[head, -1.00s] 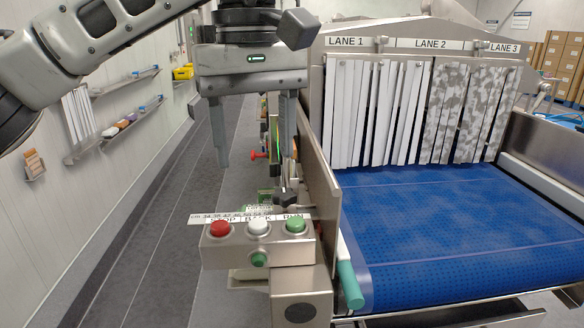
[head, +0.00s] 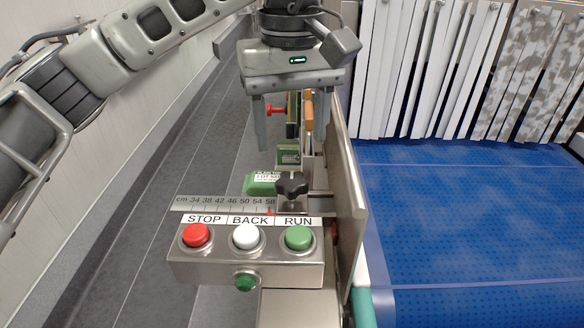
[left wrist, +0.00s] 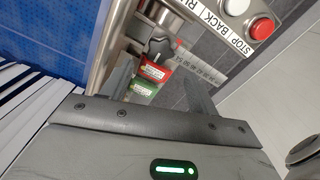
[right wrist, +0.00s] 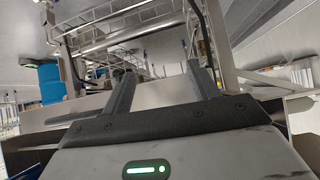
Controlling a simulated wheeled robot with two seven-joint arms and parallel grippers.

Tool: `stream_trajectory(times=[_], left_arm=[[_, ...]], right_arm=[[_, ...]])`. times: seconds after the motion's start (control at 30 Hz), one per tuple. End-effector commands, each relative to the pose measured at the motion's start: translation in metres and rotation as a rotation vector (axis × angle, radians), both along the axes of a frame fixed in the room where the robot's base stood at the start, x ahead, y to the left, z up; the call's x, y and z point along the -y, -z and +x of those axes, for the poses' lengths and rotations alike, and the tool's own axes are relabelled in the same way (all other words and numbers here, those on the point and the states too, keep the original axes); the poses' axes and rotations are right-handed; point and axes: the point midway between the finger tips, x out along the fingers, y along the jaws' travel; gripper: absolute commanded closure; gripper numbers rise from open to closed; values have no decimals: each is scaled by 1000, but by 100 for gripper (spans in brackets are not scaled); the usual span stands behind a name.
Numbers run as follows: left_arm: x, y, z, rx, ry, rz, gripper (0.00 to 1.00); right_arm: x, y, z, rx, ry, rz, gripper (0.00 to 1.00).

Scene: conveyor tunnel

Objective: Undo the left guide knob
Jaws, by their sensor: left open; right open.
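The black star-shaped guide knob (head: 291,186) stands upright on a bracket behind the button box, beside the steel side plate. It also shows in the left wrist view (left wrist: 160,50), ahead of the fingers. My left gripper (head: 290,146) points down with fingers apart and empty. In the head view it appears above and beyond the knob, which is not between the fingers. The left wrist view also shows both fingertips (left wrist: 158,66) apart. My right gripper (right wrist: 161,68) is open and empty in the right wrist view, away from the knob.
The button box (head: 245,262) has red, white and green buttons in front of the knob, with a cm scale (head: 220,204) behind them. The steel side plate (head: 345,190) and blue belt (head: 460,220) lie right. A red-handled part (head: 277,109) and strip curtain (head: 440,70) are farther back.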

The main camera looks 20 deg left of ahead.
Motion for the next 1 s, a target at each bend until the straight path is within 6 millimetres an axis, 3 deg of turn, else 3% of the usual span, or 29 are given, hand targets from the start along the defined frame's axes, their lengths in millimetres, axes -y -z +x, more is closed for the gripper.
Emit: stream_trajectory(times=[0.1, 0.33, 0.5, 0.77, 0.8, 0.93, 1.0], left_arm=[[0, 27, -1, -5, 1, -1, 40], [0, 60, 0, -3, 0, 1, 40], [0, 71, 0, -1, 0, -1, 40], [0, 73, 0, 0, 0, 0, 40], [0, 73, 0, 0, 0, 0, 43], [0, 73, 0, 0, 0, 0, 79], [0, 73, 0, 0, 0, 0, 85]], right_arm=[[0, -1, 2, 5, 0, 0, 40], [-1, -6, 4, 10, -2, 1, 40], [-1, -7, 5, 14, -2, 2, 40], [-1, -6, 4, 13, -2, 1, 40], [-1, -6, 4, 13, -2, 1, 40], [-1, -5, 4, 12, -2, 0, 40], [0, -5, 4, 12, -2, 0, 40]])
